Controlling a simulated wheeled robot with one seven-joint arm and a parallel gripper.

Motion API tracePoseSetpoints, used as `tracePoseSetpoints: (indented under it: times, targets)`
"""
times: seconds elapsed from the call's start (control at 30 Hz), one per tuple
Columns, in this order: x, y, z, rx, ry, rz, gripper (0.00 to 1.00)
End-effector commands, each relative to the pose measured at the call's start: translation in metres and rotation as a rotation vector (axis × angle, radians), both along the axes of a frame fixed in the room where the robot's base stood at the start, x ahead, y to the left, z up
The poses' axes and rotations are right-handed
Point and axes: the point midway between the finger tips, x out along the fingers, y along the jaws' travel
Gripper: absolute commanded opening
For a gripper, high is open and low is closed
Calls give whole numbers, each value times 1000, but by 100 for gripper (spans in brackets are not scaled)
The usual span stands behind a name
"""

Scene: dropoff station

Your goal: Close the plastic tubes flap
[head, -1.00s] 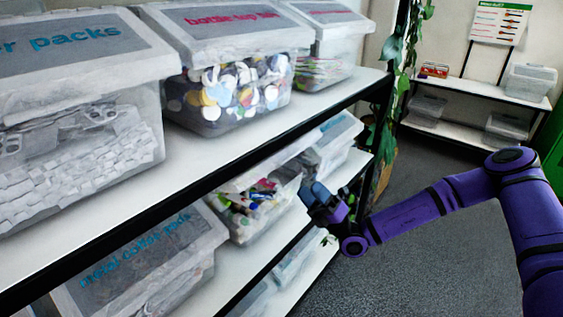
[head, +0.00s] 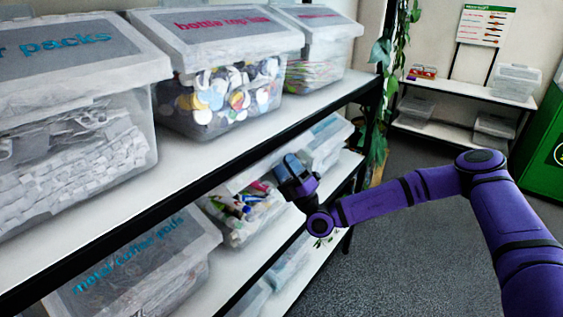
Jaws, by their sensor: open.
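A clear bin of colourful plastic pieces (head: 240,212), which looks like the plastic tubes bin, stands on the second shelf down. Its contents show through an opening at the front. A pale, translucent flap (head: 250,178) slants above them, partly in the shadow of the upper shelf; its label cannot be read. My gripper (head: 286,168) is open and empty at the right end of this bin, by the flap's right edge. I cannot tell whether it touches the flap. My wrist hides the bin's right side.
The upper shelf's dark edge (head: 205,182) runs close above the bin. A metal coffee pods bin (head: 140,265) stands to its left and another lidded bin (head: 325,140) to its right. Hanging plants (head: 378,140) are at the shelf's far end. The floor (head: 400,270) at right is clear.

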Motion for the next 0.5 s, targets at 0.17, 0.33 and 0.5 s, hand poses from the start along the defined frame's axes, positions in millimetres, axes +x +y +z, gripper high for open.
tracePoseSetpoints:
  times: [0.17,0.33,0.5]
  targets:
    - [5,7,9,1,-1,0,50]
    - [6,8,11,0,0,0,50]
    - [6,8,11,0,0,0,43]
